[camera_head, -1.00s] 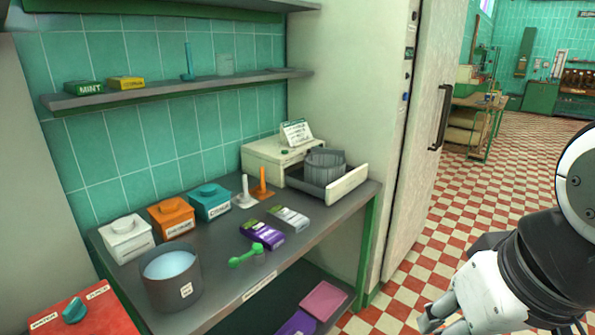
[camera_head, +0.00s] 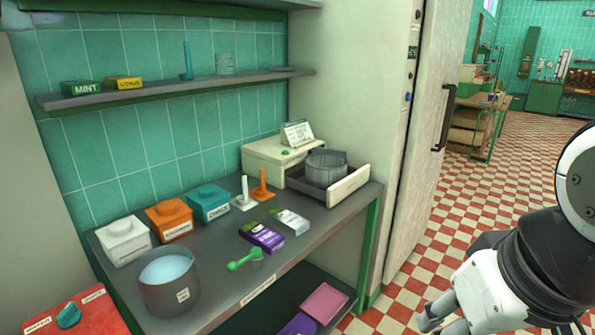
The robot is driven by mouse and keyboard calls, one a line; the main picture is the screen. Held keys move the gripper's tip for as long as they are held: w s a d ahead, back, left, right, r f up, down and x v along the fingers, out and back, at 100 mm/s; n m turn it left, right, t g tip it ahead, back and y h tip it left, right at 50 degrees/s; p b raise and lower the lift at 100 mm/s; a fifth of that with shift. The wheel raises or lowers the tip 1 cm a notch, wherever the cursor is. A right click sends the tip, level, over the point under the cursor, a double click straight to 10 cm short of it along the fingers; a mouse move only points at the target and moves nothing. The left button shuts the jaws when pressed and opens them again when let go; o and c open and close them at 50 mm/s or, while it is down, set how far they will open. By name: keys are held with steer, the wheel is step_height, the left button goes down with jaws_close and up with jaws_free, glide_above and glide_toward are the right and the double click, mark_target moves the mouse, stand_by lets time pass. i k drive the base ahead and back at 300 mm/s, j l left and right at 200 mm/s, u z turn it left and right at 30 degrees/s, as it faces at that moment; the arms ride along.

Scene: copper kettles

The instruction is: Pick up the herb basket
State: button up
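A grey round container with slatted sides (camera_head: 325,167) sits in the pulled-out drawer of a cream box on the counter. It looks most like the herb basket, but no label on it can be read. My gripper (camera_head: 432,318) is low at the right, over the floor and well away from the counter. It touches nothing that I can see.
The counter (camera_head: 215,262) holds a large grey pot (camera_head: 168,290), lidded canisters (camera_head: 168,221), packets (camera_head: 262,237) and a green scoop (camera_head: 243,260). A red box (camera_head: 90,318) is at lower left. A tall cream cabinet (camera_head: 425,130) stands right of the counter. The checkered floor (camera_head: 480,190) is open.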

mark_target(336, 162)
steer(key=i+l+u, duration=0.15)
steer(key=i+l, duration=0.15)
steer(key=i+l+u, duration=0.1)
steer(key=i+l, duration=0.2)
steer(key=i+l+u, duration=0.15)
steer(key=i+l, duration=0.25)
steer(key=i+l+u, duration=0.1)
steer(key=i+l, duration=0.25)
steer(key=i+l+u, duration=0.15)
steer(key=l, duration=0.3)
steer(key=i+l+u, duration=0.1)
steer(key=i+l, duration=0.3)
steer(key=i+l+u, duration=0.15)
steer(key=l, duration=0.35)
steer(key=i, duration=0.1)
